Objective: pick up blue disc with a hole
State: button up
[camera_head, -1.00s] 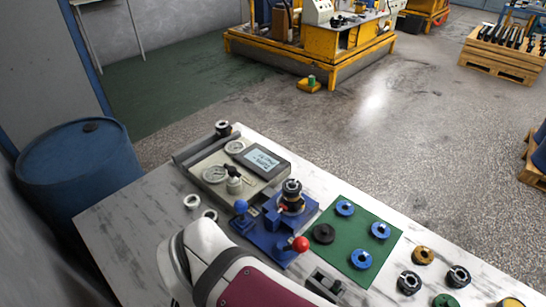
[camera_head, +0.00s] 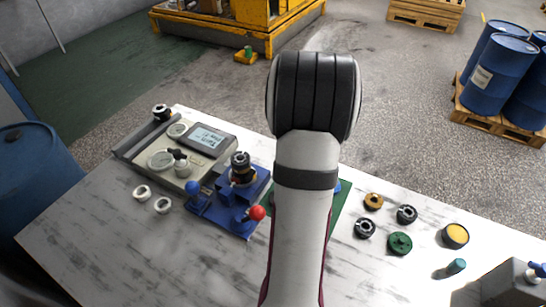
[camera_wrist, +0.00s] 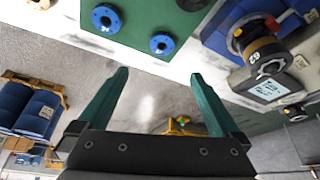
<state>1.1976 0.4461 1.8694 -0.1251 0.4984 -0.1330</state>
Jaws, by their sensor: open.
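Two blue discs with holes show in the wrist view: one disc (camera_wrist: 155,38) near the upper middle, the other disc (camera_wrist: 98,13) to its upper left. They lie on a green mat (camera_wrist: 140,18). In the head view my arm hides nearly all the discs; a sliver of one blue disc (camera_head: 337,186) shows beside the arm, on the mat (camera_head: 339,207). My gripper (camera_wrist: 160,76) is open and empty, its two green fingers apart, with the discs beyond the fingertips. The gripper is hidden behind my arm in the head view.
A blue fixture (camera_head: 228,209) with a red-knobbed lever stands left of the mat. A gauge box (camera_head: 160,160) is further left. Several black, orange and green rings, including a green one (camera_head: 400,244), lie to the right. The front left of the table (camera_head: 110,255) is clear.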

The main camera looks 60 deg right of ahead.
jog(key=x, duration=1.4)
jog(key=shift+w+a+f, duration=0.1)
jog(key=shift+w+f, duration=0.15)
jog(key=shift+f, duration=0.05)
grip_shut()
